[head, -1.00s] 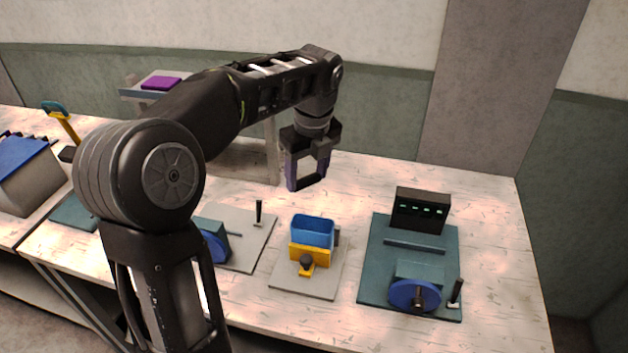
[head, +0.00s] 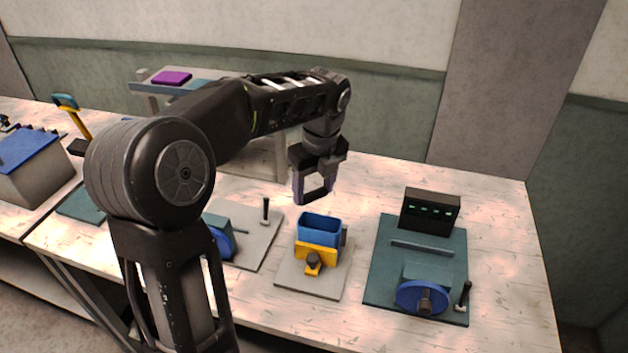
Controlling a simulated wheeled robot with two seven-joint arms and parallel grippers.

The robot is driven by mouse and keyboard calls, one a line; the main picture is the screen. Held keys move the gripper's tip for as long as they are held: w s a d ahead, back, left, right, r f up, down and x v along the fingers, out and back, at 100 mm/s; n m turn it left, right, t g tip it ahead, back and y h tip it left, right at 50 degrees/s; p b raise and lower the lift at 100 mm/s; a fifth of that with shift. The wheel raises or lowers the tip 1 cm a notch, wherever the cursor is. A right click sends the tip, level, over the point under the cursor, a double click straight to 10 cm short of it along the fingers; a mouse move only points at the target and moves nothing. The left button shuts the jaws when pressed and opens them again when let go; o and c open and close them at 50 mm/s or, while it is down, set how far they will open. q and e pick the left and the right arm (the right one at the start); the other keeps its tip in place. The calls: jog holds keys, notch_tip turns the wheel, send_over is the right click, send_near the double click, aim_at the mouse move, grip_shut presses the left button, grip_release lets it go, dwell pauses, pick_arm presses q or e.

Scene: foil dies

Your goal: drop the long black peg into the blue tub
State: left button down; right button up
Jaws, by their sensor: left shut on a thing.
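The blue tub (head: 319,231) stands open on a yellow holder (head: 316,254) with a dark knob, on a grey plate (head: 310,282) in the middle of the table. My left gripper (head: 314,194) is above the table, higher in the picture than the tub and apart from it. Its jaws are shut on a dark thing that spans the fingertips, seemingly the long black peg; its outline is hard to tell from the fingers. The tub's floor is hidden. My right gripper is not in view.
A teal plate (head: 381,272) at right carries a black display box (head: 430,211) and a blue wheel (head: 423,297). A grey plate (head: 262,234) left of the tub has an upright black handle (head: 266,207). A raised shelf (head: 206,87) with a purple block (head: 172,78) stands behind my arm.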

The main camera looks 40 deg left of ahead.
pick_arm(q)
jog(key=shift+f, duration=0.7)
jog(key=shift+c, duration=1.8)
grip_release()
jog(key=shift+r, duration=0.1)
notch_tip(320, 180, up, 8)
jog(key=d, duration=0.1)
jog(key=shift+s+f, duration=0.2)
jog(key=shift+s, duration=0.05)
